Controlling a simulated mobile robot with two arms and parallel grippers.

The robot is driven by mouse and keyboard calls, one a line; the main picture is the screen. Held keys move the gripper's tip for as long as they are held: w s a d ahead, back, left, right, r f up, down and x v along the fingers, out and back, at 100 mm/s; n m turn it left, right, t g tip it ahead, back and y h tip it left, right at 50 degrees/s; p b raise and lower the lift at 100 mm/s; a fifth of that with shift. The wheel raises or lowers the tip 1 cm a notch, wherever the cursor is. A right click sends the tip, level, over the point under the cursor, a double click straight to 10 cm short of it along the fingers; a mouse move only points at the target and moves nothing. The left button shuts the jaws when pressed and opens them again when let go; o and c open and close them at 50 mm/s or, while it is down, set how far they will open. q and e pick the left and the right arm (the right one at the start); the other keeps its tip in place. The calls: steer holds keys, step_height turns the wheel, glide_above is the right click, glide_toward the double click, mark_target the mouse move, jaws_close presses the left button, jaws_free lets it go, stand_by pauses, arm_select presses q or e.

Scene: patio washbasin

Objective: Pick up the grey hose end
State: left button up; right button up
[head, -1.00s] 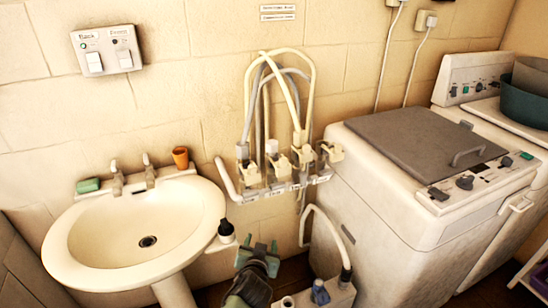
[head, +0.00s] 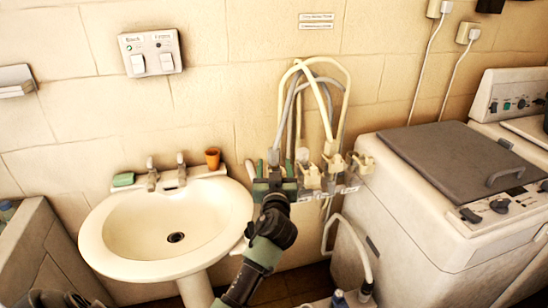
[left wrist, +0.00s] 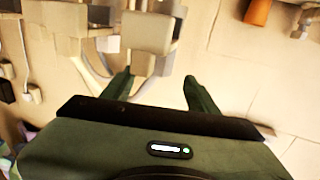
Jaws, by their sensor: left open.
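Several cream and grey hoses (head: 322,92) loop above a wall rack (head: 335,192) with cream connectors. A grey hose end (head: 273,157) stands upright at the rack's left end. My left gripper (head: 275,164) is in front of it, open, its dark green fingers pointing up on either side of it in the picture. I cannot tell whether they touch it. In the left wrist view, the open fingers (left wrist: 158,78) point towards the rack's pale connectors (left wrist: 148,32), and the space close between the tips looks empty. The hose end's lower part is hidden behind the gripper.
The washbasin (head: 120,262) is left of my arm, with taps, a green soap (head: 123,179) and an orange cup (head: 213,158) on its back. A washing machine (head: 410,215) stands close on the right. Another hose (head: 362,255) curves below the rack.

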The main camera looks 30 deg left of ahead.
mark_target(274, 156)
arm_select(q)
steer(key=shift+w+a+r, duration=0.15)
steer(key=shift+w+a, duration=0.1)
steer(key=shift+w, duration=0.15)
steer(key=p+x, duration=0.2)
steer(key=x, duration=0.2)
steer(key=shift+w, duration=0.1)
steer(key=shift+w+a, duration=0.2)
steer(key=shift+c, duration=0.3)
steer(key=c, duration=1)
jaws_close()
